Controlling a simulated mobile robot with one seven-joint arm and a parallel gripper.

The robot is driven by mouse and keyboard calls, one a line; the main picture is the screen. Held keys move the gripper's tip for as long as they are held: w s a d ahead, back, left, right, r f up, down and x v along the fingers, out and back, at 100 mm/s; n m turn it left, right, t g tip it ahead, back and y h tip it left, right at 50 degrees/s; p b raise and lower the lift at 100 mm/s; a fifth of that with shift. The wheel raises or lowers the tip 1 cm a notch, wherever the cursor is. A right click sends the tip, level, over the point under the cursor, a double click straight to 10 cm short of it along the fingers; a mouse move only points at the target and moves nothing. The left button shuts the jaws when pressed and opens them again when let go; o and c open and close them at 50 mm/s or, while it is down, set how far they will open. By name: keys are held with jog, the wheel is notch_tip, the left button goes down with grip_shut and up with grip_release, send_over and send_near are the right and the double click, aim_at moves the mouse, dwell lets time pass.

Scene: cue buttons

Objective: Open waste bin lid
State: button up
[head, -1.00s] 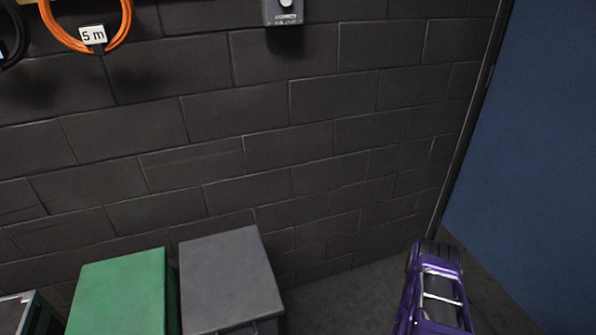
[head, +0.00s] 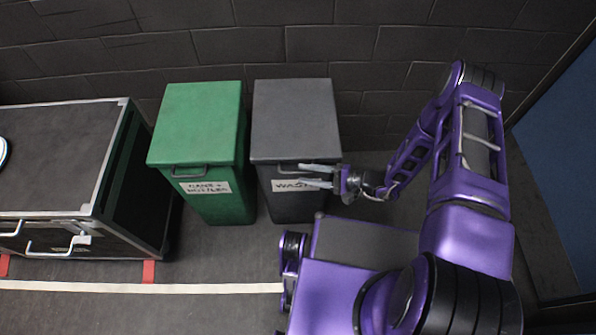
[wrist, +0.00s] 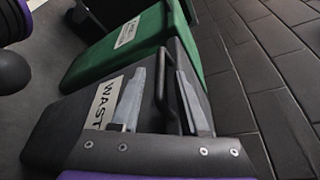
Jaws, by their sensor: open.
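The grey waste bin (head: 294,120) stands against the wall with its lid down. A label reading "WAST", partly hidden by my gripper, is on its front, and a dark handle (wrist: 168,95) sits at the lid's front edge. My gripper (head: 305,176) is open in front of the bin, its fingers level with the handle and label. In the wrist view the fingers (wrist: 158,95) show on either side of the handle bar, with nothing clearly gripped. I cannot tell whether they touch it.
A green bin (head: 198,125) with a front handle and label stands just left of the waste bin. A black flight case (head: 60,150) is further left. A dark brick wall (head: 370,50) is behind the bins. A blue panel (head: 565,190) is at the right.

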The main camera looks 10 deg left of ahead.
aim_at(298, 173)
jog(key=shift+x, duration=1.65)
grip_shut()
jog(key=shift+d, duration=0.1)
